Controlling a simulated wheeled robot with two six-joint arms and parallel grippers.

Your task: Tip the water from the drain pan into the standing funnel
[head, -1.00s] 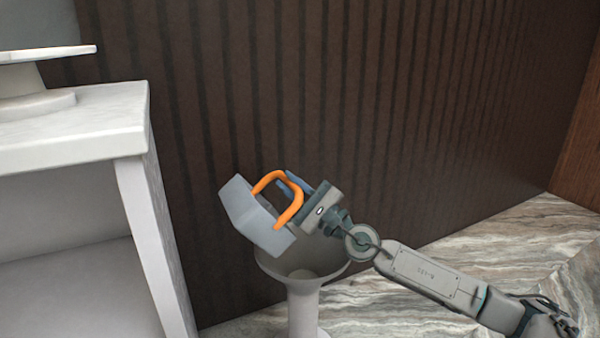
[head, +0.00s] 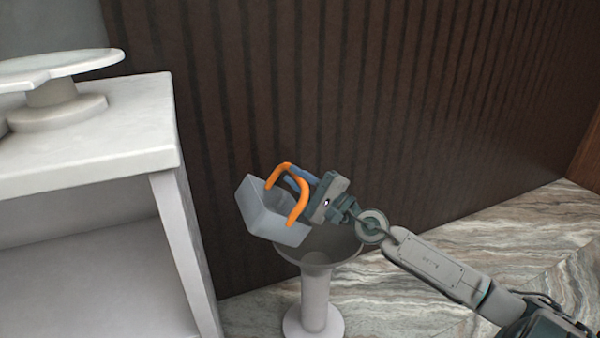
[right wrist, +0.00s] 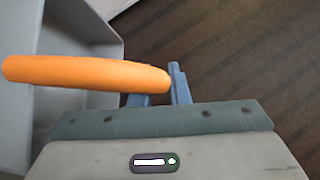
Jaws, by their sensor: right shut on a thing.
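The grey drain pan (head: 268,222) with its orange handle (head: 299,205) hangs tilted over the standing funnel (head: 345,250), a grey bowl on a pedestal. The pan covers the left part of the funnel's mouth. My right gripper (head: 302,181) is shut on the pan's handle, coming from the right. In the right wrist view the handle (right wrist: 88,73) crosses in front of the blue fingers (right wrist: 160,92), and the pan (right wrist: 82,38) is at the left. I can make out no water in the pan or the funnel. My left gripper is out of view.
A white counter (head: 95,140) with an open space below stands at the left, bearing a round white stand (head: 60,100). A dark ribbed wall (head: 380,110) runs behind the funnel. The marble floor (head: 430,300) is clear at the right.

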